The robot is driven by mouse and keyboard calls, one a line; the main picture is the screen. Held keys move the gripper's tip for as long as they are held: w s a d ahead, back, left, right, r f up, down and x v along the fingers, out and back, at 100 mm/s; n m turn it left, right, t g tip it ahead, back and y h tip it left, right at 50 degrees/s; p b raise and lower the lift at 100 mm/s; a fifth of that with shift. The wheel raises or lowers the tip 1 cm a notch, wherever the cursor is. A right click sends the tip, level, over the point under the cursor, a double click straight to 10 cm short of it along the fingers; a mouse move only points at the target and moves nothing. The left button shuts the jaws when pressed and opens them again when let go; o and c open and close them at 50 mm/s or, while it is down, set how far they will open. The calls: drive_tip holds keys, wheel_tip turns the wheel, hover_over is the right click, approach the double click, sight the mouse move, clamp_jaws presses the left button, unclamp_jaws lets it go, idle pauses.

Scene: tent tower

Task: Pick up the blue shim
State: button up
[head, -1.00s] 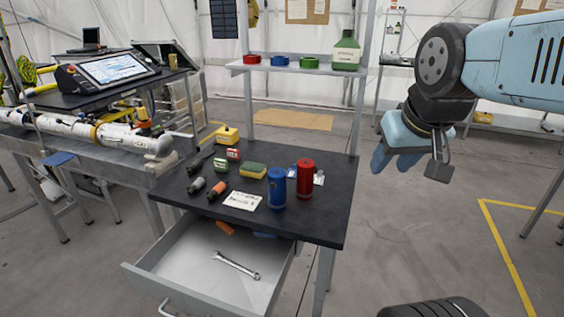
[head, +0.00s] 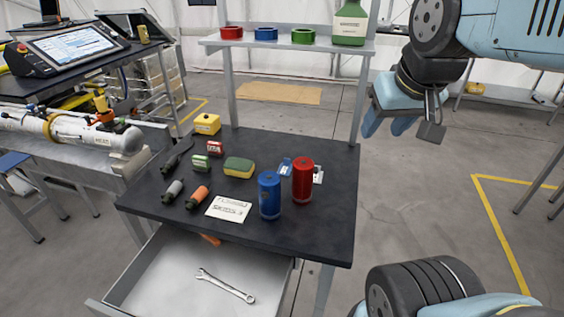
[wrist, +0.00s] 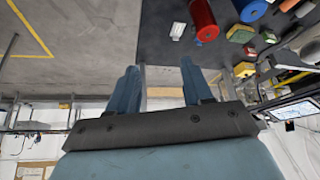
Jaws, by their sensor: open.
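My gripper (head: 386,126) hangs in the air to the right of the black table, empty, its fingers apart. In the wrist view my gripper (wrist: 160,68) shows two blue fingers with a clear gap. A small blue piece (head: 285,165) lies on the table behind the blue cylinder (head: 269,196) and the red cylinder (head: 303,180), partly hidden. I cannot tell whether it is the blue shim. The open drawer (head: 160,272) holds a wrench (head: 225,285) and an orange piece (head: 210,239) at its back; the tabletop hides part of its inside.
The black table (head: 330,225) also bears a sponge (head: 239,166), a white card (head: 228,208), a yellow box (head: 207,124) and several small items. A shelf (head: 310,46) above carries coloured rings and a green bottle (head: 349,24). The floor to the right is clear.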

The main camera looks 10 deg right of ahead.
drive_tip(key=shift+o, duration=1.4)
drive_tip(key=shift+w+a+r+n, duration=0.1)
drive_tip(key=shift+w+a+n, duration=0.05)
drive_tip(key=shift+w+n, duration=0.45)
drive_tip(key=shift+o, duration=0.5)
drive_tip(key=w+a+n+g, duration=0.1)
drive_tip(key=w+a+n, duration=0.2)
drive_tip(key=w+n, duration=0.4)
drive_tip(key=shift+w+f+n+g+h, duration=0.2)
drive_tip(key=shift+f+n+g+h, duration=0.15)
drive_tip(key=shift+n, duration=0.35)
drive_tip(key=n+g, duration=0.4)
drive_tip(key=n, duration=1.8)
hover_over(284, 170)
wheel_tip(284, 170, down, 13)
wheel_tip(284, 170, down, 13)
drive_tip(key=shift+r, duration=0.1)
